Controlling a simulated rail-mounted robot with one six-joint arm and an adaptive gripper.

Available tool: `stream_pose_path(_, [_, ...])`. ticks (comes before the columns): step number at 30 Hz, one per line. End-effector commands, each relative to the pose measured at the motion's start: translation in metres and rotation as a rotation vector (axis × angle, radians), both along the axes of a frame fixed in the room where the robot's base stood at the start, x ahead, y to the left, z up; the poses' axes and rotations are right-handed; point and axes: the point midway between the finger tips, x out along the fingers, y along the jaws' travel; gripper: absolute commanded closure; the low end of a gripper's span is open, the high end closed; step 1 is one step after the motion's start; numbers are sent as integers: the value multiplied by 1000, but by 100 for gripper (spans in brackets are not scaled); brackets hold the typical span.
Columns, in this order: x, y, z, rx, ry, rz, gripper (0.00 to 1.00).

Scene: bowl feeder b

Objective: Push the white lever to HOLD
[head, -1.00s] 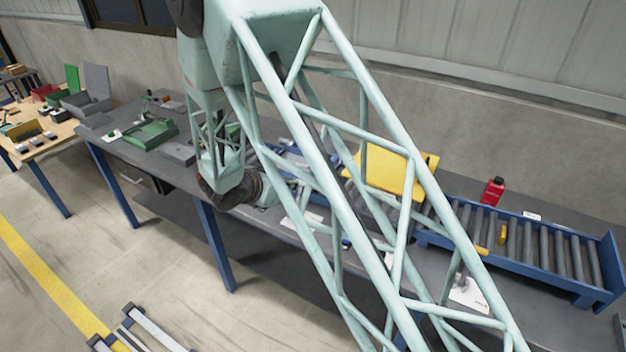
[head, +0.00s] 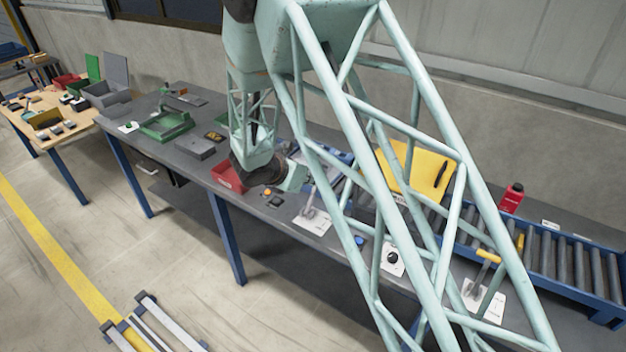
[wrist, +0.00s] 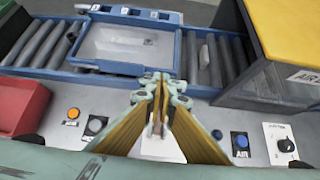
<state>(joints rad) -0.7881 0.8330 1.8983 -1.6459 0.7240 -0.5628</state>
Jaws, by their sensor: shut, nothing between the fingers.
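The white lever stands on a white plate (head: 313,221) near the front of the bench; its pale shaft (head: 309,194) shows in the head view, close to the right of my wrist. In the wrist view the plate (wrist: 160,147) lies below my gripper (wrist: 160,90), and the fingers hide most of the lever. My gripper's fingers are together with nothing held. I cannot tell whether they touch the lever. The HOLD marking is not readable.
Orange (wrist: 73,113) and dark (wrist: 95,125) buttons sit left of the plate, a blue button (wrist: 240,141) and black knob (wrist: 286,145) right. A red bin (wrist: 20,105), roller conveyor with a grey tray (wrist: 130,46), and yellow-topped box (wrist: 285,30) surround it. A yellow-handled lever (head: 487,257) stands farther right.

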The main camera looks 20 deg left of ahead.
Motion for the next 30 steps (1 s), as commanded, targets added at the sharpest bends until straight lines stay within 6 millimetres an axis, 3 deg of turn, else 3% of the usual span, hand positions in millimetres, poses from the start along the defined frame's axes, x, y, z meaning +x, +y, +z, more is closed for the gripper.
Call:
stream_pose_path(17, [-4,0,5,-1,-1,-1,100])
stream_pose_path(30, [-32,5,40,1,-1,-8,100])
